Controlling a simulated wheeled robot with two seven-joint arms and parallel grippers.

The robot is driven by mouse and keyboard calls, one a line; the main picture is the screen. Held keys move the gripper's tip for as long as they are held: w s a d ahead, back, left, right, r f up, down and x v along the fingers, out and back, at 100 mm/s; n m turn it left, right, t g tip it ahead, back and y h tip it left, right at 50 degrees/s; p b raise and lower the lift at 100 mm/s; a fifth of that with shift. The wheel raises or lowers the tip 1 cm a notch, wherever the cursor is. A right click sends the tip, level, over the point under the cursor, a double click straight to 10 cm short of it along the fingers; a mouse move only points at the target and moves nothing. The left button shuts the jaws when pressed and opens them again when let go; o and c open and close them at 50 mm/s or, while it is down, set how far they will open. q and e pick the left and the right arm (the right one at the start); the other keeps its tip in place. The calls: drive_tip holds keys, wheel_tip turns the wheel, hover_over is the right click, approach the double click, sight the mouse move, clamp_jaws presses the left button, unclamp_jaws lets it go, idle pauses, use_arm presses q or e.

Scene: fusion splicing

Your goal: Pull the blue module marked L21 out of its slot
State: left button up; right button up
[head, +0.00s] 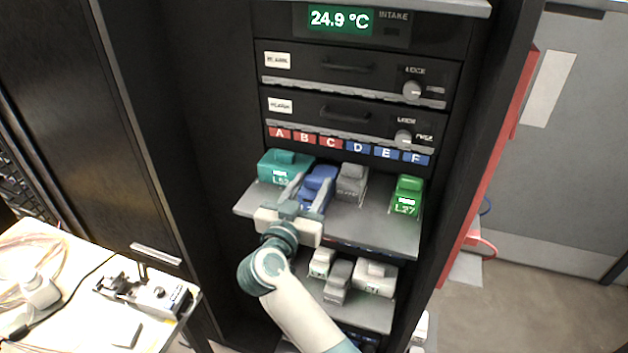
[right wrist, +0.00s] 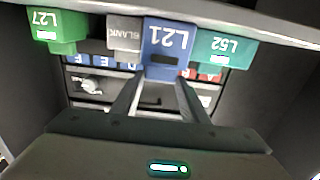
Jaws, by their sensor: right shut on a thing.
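The blue module marked L21 (head: 321,176) is on the upper shelf (head: 375,230), between the teal module L52 (head: 282,165) and a grey blank module (head: 352,180). My right gripper (head: 306,192) reaches it from the front, one finger on each side, and is shut on it. In the right wrist view, which is upside down, the L21 label (right wrist: 168,40) shows clearly, with the fingers (right wrist: 158,84) at the module's front. How far it sits in its slot cannot be told. My left gripper is not in view.
A green module L27 (head: 407,195) stands farther right, with a gap before it. A lower shelf (head: 360,312) holds several white and grey modules. Lettered tags and drawer units are above. Dark cabinet walls close in both sides. A table (head: 60,335) with equipment stands at left.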

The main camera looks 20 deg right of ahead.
drive_tip(key=shift+s+a, duration=0.15)
drive_tip(key=o, duration=1.3)
drive_tip(key=shift+p+v, duration=0.8)
drive_tip(key=shift+p, duration=0.05)
drive_tip(key=shift+p+v, duration=1.1)
drive_tip(key=shift+v, duration=1.85)
drive_tip(key=shift+r, duration=0.1)
